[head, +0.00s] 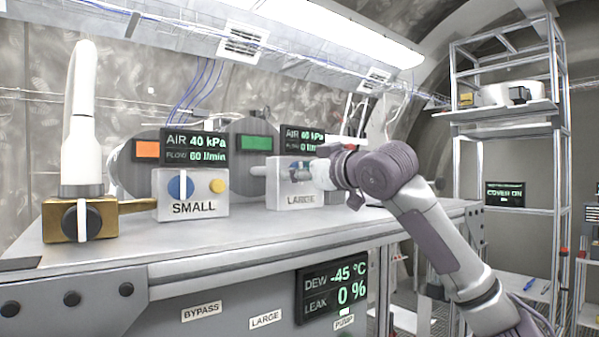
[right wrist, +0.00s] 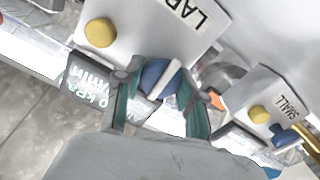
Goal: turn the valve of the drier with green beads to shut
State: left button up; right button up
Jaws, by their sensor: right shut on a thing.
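The drier with a green window (head: 255,142) stands behind the white box marked LARGE (head: 283,199); single beads cannot be made out. Its display (head: 303,139) reads AIR 40 kPa and FLOW 0 l/min. The box's blue round valve (right wrist: 153,73) has a pale handle bar across it, slanted in the right wrist view. My right gripper (head: 300,173) is at the front of this box and mostly covers the valve in the head view. In the right wrist view its two green fingers (right wrist: 158,103) are shut on the valve, one on each side. My left gripper is not in view.
The similar SMALL box (head: 194,207) has a blue valve (head: 181,187) and an orange window (head: 147,149) behind; its display reads 60 l/min. A brass block (head: 112,220) with a tall white fitting (head: 82,145) stands left. A lower display (head: 333,287) reads LEAK 0 %.

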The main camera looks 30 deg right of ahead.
jog(key=shift+m, duration=0.5)
jog(key=o, duration=1.1)
jog(key=shift+o, duration=0.2)
jog(key=s, duration=0.8)
jog(key=s+d, duration=0.1)
jog(key=s, duration=0.3)
